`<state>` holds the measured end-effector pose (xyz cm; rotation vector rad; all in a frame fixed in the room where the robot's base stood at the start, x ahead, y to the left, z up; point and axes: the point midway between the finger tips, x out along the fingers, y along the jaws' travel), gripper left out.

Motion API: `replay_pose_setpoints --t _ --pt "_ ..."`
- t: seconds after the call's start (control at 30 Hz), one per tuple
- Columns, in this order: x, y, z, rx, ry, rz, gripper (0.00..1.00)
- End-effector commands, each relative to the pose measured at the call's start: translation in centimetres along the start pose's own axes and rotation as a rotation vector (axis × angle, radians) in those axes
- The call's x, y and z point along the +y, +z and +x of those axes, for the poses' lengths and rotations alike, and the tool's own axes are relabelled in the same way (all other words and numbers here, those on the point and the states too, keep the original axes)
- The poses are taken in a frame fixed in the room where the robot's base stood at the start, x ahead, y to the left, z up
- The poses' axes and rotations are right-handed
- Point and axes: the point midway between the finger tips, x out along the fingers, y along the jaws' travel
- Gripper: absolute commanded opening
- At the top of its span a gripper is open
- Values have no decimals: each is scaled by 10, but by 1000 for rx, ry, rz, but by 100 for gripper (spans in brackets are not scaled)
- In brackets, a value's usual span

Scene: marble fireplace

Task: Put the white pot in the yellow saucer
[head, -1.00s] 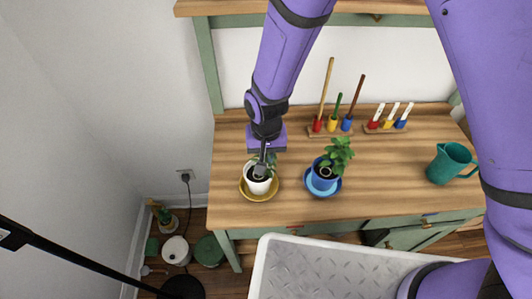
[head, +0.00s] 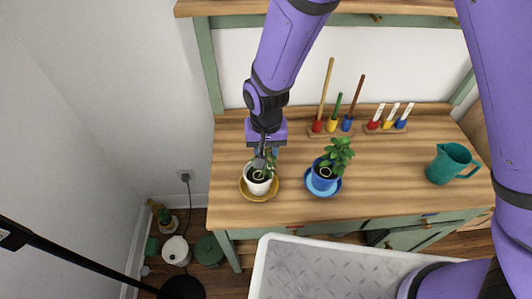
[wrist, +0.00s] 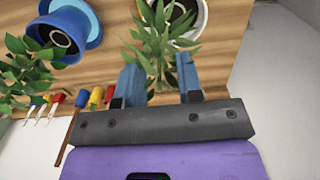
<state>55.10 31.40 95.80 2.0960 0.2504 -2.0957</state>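The white pot (head: 257,187), with a leafy green plant, stands upright in the yellow saucer (head: 247,196) at the left front of the wooden table. My gripper (head: 262,158) is above the pot, near its leaves. In the wrist view my gripper's blue fingers (wrist: 160,80) are spread apart, with only leaves showing between them. The white pot's rim (wrist: 200,18) is beyond the fingertips, clear of them. Leaves partly hide the pot there.
A blue pot (head: 323,175) with a plant stands in a blue saucer (head: 327,193) just to the right. Tools in coloured holders (head: 332,125) stand at the back. A teal jug (head: 449,163) is at the right. The table between the blue pot and jug is clear.

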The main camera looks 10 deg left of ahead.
Motion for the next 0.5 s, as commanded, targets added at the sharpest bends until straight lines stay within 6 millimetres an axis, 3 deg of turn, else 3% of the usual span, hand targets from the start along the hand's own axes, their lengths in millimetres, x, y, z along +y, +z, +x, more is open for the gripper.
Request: replay_pose_setpoints --t 0.3,0.5 --pt "0 0 -63 3 -2 0 34" --pt "0 0 -88 2 -1 0 34"
